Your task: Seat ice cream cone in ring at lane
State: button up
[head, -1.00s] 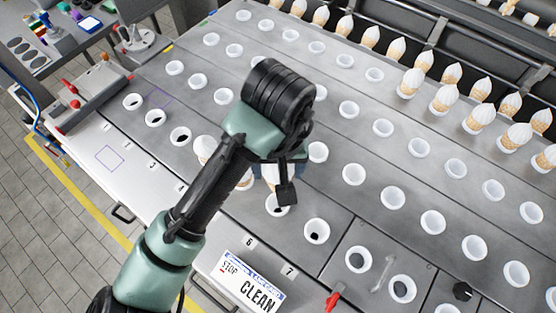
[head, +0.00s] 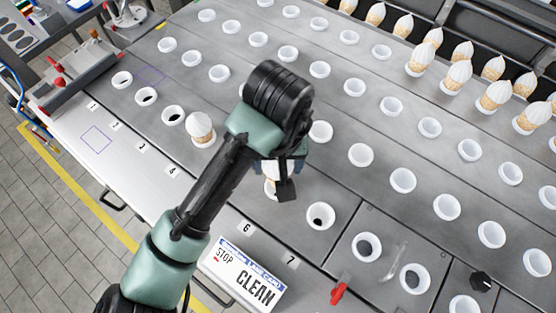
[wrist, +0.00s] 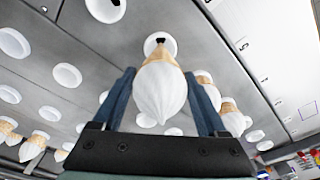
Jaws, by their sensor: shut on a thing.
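My gripper (head: 282,182) is shut on an ice cream cone, with white cream and a tan wafer. In the wrist view the cone (wrist: 160,90) sits between the blue fingers, its wafer end towards a white ring (wrist: 160,38). Part of that ring's dark hole shows past the wafer end. I cannot tell whether the wafer is inside the hole. In the head view this ring (head: 271,190), in line with label 6, is partly hidden by my gripper. A standing cone (head: 201,127) fills the ring near label 4.
An open ring (head: 320,215) is to the right, in line with label 7. Open rings (head: 173,115) lie to the left. Rows of cones (head: 455,75) stand at the back right. In the wrist view, standing cones (wrist: 232,115) are close to the right finger. A CLEAN sign (head: 243,275) is at the front.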

aim_at(277, 163)
jog(key=shift+f+b, duration=2)
jog(key=shift+f, duration=0.75)
jog(key=o, duration=0.9)
jog(key=r+p, duration=0.1)
jog(key=r, duration=0.3)
jog(key=s+r+p, duration=0.1)
jog(key=r, duration=0.2)
jog(key=r+p, duration=0.2)
jog(key=r, duration=0.2)
jog(key=shift+s+r, duration=0.2)
jog(key=shift+r, duration=0.15)
jog(key=shift+s+r, duration=0.1)
jog(key=shift+r, duration=0.55)
jog(key=shift+d, duration=0.1)
